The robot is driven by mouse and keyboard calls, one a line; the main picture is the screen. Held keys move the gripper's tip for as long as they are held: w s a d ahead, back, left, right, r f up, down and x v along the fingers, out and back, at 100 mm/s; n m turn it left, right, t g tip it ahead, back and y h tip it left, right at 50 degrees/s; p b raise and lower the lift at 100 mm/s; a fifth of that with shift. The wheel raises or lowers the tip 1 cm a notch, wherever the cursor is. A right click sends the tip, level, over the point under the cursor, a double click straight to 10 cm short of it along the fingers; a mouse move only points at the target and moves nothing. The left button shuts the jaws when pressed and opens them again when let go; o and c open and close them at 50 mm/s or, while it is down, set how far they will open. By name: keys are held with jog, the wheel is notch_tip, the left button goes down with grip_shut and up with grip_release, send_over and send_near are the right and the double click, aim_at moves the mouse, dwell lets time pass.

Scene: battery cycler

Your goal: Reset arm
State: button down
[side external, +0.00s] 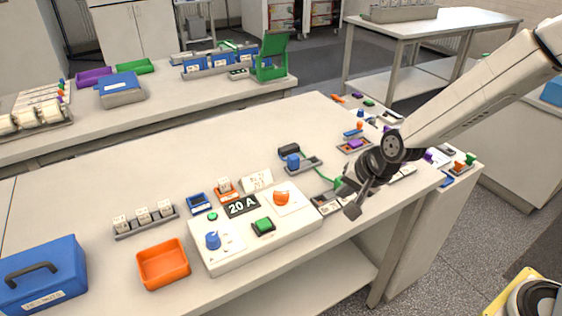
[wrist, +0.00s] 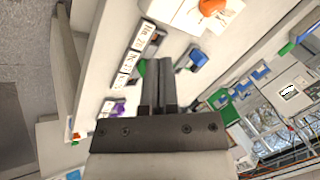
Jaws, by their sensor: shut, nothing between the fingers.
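My gripper (side external: 354,199) is in the side external view, to the right of the white battery cycler box, a little above the bench top. Its fingers point down and to the left. In the wrist view my gripper (wrist: 168,66) shows its two dark fingers close together with nothing between them. My arm comes in from the upper right. The cycler box (side external: 294,238) carries a blue knob (side external: 213,240), a green button (side external: 263,226), an orange knob (side external: 281,198) and a "20 A" label (side external: 242,206). My gripper touches none of these.
An orange tray (side external: 163,264) and a blue toolbox (side external: 42,276) stand at the left front. A rack of cells (side external: 145,220) sits behind the tray. A blue knob on a grey base (side external: 294,161) and small parts lie near my gripper. The bench's middle back is clear.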

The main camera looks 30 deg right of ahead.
jog(key=s+d+n+g+h, duration=0.1)
jog(key=s+d+n+g, duration=0.2)
jog(key=s+d+n, duration=0.6)
jog(key=shift+s+d+f+n+h, duration=0.3)
jog(key=shift+s+d+n+h, duration=0.15)
jog(key=shift+s, duration=0.5)
dwell(2.0)
